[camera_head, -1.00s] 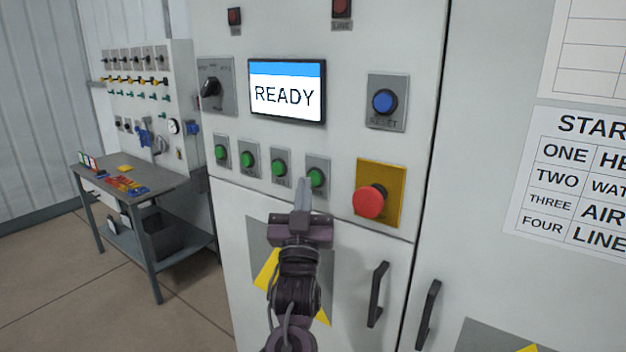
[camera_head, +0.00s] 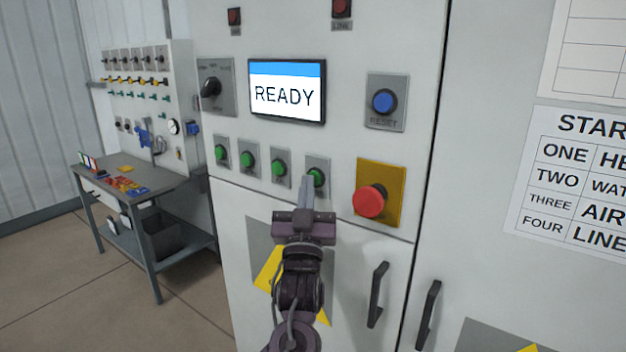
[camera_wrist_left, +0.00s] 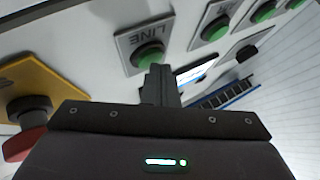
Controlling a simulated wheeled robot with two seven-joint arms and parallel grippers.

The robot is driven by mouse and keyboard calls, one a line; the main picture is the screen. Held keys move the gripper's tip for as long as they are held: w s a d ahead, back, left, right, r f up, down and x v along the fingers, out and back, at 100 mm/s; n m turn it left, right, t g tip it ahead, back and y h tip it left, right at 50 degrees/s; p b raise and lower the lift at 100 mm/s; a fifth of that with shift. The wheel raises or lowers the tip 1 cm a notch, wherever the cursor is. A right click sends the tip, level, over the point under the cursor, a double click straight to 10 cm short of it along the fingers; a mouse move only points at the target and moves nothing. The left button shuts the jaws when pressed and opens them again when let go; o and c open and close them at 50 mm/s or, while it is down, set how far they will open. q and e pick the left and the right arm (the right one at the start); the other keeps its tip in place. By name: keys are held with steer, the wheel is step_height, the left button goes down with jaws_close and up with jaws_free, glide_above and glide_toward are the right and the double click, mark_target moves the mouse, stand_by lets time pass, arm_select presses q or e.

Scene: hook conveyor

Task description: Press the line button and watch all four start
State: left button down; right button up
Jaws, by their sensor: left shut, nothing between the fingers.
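The line button is the rightmost of several green buttons on the cabinet panel (camera_head: 317,177). In the left wrist view its plate reads LINE above the green button (camera_wrist_left: 149,55). My left gripper (camera_head: 307,184) is shut and empty. Its fingertips are just in front of and below the button, overlapping its lower part in the wrist view (camera_wrist_left: 158,72). I cannot tell whether they touch. The display (camera_head: 287,92) reads READY. A red lamp labelled LINE (camera_head: 342,8) at the top looks dark. My right gripper is not in view.
A red emergency knob (camera_head: 369,201) on a yellow plate sticks out just right of my gripper. A blue RESET button (camera_head: 385,101) is above it. Black door handles (camera_head: 378,295) are below. A start-order sign (camera_head: 577,185) hangs at right. A workbench (camera_head: 150,181) stands at left.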

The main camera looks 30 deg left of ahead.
arm_select(q)
steer(key=shift+w, duration=0.15)
steer(key=shift+s, duration=0.2)
stand_by(0.3)
steer(key=shift+s, duration=0.6)
steer(key=s, duration=0.5)
steer(key=shift+a, duration=0.25)
steer(key=shift+f, duration=0.1)
stand_by(0.6)
